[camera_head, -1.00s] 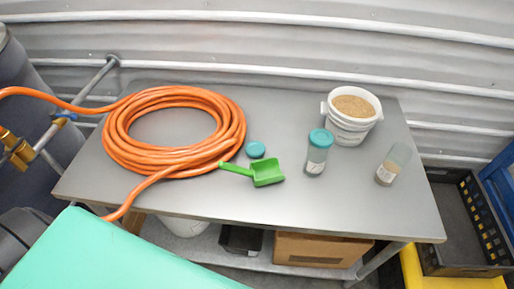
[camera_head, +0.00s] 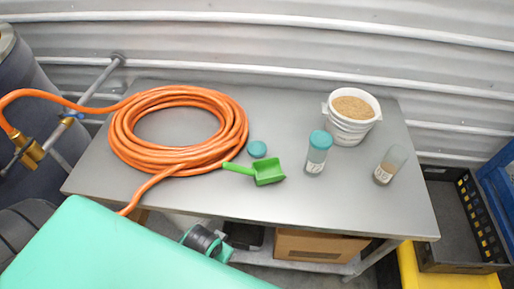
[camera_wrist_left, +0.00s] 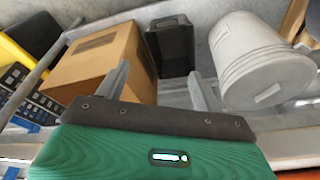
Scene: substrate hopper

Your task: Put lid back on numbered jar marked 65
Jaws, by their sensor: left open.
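A loose teal lid (camera_head: 257,149) lies on the grey metal table (camera_head: 270,205), beside the orange hose coil and the green scoop. An open jar (camera_head: 390,165) with light brown contents and a white label stands at the right, with no lid on it. A second jar (camera_head: 317,153) stands left of it with a teal lid on. Both labels are too small to read surely. My left gripper (camera_wrist_left: 158,72) is open and empty in the left wrist view, facing the things below the tabletop. In the head view a dark part of my left arm shows at the table's front edge. My right gripper is not seen.
An orange hose coil (camera_head: 177,162) covers the table's left part. A green scoop (camera_head: 268,171) lies mid-table, a white bucket of grain (camera_head: 350,132) stands at the back right. Below are a cardboard box (camera_wrist_left: 92,65), a black bin (camera_wrist_left: 172,47) and a grey bucket (camera_wrist_left: 255,65).

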